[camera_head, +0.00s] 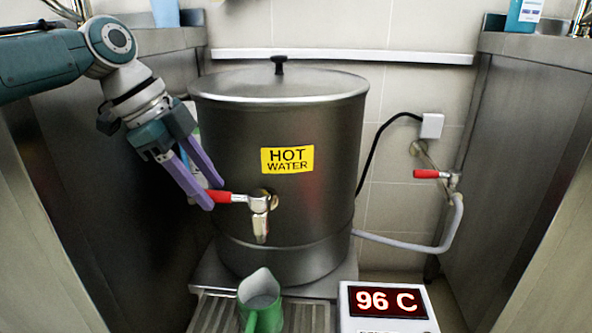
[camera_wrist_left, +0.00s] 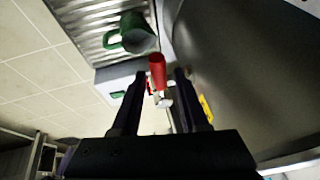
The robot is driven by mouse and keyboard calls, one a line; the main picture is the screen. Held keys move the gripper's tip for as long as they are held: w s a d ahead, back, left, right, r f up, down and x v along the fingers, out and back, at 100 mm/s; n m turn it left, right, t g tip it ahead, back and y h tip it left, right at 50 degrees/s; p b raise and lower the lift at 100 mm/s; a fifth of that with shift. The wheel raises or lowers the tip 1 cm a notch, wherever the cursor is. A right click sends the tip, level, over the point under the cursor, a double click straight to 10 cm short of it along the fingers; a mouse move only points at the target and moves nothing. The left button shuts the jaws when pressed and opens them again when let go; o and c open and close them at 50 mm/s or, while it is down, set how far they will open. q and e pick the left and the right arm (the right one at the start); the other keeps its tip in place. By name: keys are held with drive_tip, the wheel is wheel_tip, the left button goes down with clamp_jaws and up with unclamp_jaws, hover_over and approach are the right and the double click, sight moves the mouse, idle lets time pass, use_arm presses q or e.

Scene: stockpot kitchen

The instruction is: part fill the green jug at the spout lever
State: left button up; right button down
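The spout (camera_head: 260,228) sits on the front of the steel hot water pot (camera_head: 318,130), with its red lever (camera_head: 226,197) pointing left. No water stream shows. The green jug (camera_head: 262,298) stands upright on the drip tray below the spout; its bottom is cut off by the frame edge. It also shows in the left wrist view (camera_wrist_left: 138,35). My left gripper (camera_head: 213,195) is at the lever's end. In the left wrist view the red lever (camera_wrist_left: 157,66) lies between the two open fingers, with gaps on both sides. My right gripper is not in view.
A display (camera_head: 388,305) reading 96 C stands right of the slatted drip tray (camera_head: 218,312). A second red-handled tap (camera_head: 430,174) with a grey hose (camera_head: 445,236) is on the wall. Steel cabinets (camera_head: 528,130) flank both sides.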

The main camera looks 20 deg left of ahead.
use_arm(q)
drive_tip(key=shift+o, duration=0.4)
drive_tip(key=shift+r, duration=0.1)
drive_tip(key=shift+r, duration=0.35)
wheel_tip(320, 180, up, 19)
drive_tip(key=p, duration=0.8)
